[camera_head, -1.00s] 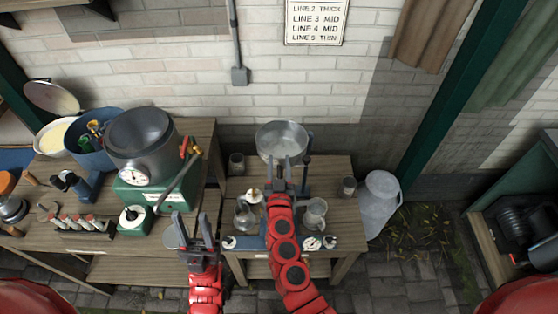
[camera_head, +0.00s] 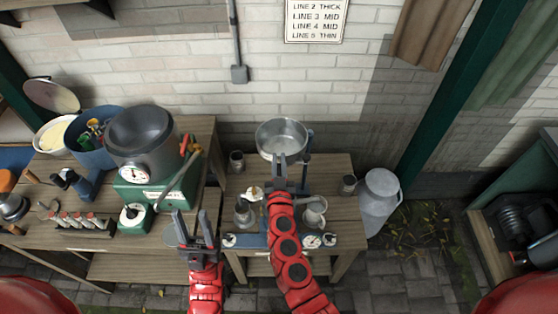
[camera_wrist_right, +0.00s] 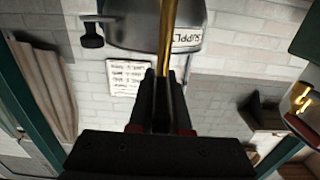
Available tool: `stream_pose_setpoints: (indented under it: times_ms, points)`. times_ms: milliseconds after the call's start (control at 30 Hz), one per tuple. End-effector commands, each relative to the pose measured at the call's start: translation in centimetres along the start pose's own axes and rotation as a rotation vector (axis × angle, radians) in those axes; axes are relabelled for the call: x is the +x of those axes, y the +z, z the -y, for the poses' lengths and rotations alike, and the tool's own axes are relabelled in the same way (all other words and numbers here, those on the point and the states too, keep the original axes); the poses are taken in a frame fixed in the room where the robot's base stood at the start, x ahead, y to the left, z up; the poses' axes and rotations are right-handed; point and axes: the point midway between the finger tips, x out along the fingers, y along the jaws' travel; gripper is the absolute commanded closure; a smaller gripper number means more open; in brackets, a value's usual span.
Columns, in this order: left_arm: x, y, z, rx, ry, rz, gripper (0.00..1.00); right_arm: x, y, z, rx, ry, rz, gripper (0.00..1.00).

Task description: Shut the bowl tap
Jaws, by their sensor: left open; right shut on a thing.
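The metal bowl (camera_head: 283,132) stands at the back of the small wooden table, and my right arm reaches to its front. My right gripper (camera_head: 280,165) is shut below the bowl's front rim. In the right wrist view its fingers (camera_wrist_right: 163,82) are closed on a brass rod (camera_wrist_right: 167,35), which looks like the bowl tap's lever. The bowl's grey underside (camera_wrist_right: 135,28), with a label, is behind the rod. The tap's body is hidden in the head view. My left gripper (camera_head: 193,228) is open and empty in front of the gap between the tables.
A grey drum on a green base (camera_head: 140,190) stands on the left table. Glass jars (camera_head: 314,212) and small gauges flank my right arm. A metal can (camera_head: 379,200) stands right of the small table. A dark knob (camera_wrist_right: 92,36) shows beside the bowl.

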Motion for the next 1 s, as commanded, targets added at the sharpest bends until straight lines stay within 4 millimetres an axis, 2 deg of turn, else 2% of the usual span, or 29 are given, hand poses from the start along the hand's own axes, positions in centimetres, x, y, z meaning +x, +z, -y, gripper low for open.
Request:
stream_pose_setpoints:
  times_ms: [667, 867, 1000]
  points:
    - [2.5, -0.4, 0.1, 0.000, 0.000, 0.000, 0.55, 0.0, -0.3, 0.2, -0.003, -0.268, 0.000, 1.00]
    - [4.1, -0.7, 0.2, 0.000, 0.000, 0.000, 0.55, -0.1, -0.3, 0.3, -0.004, -0.376, 0.003, 1.00]
    - [5.9, -1.0, 0.3, 0.000, 0.000, 0.000, 0.55, -0.1, -0.5, 0.4, -0.003, -0.493, 0.007, 1.00]
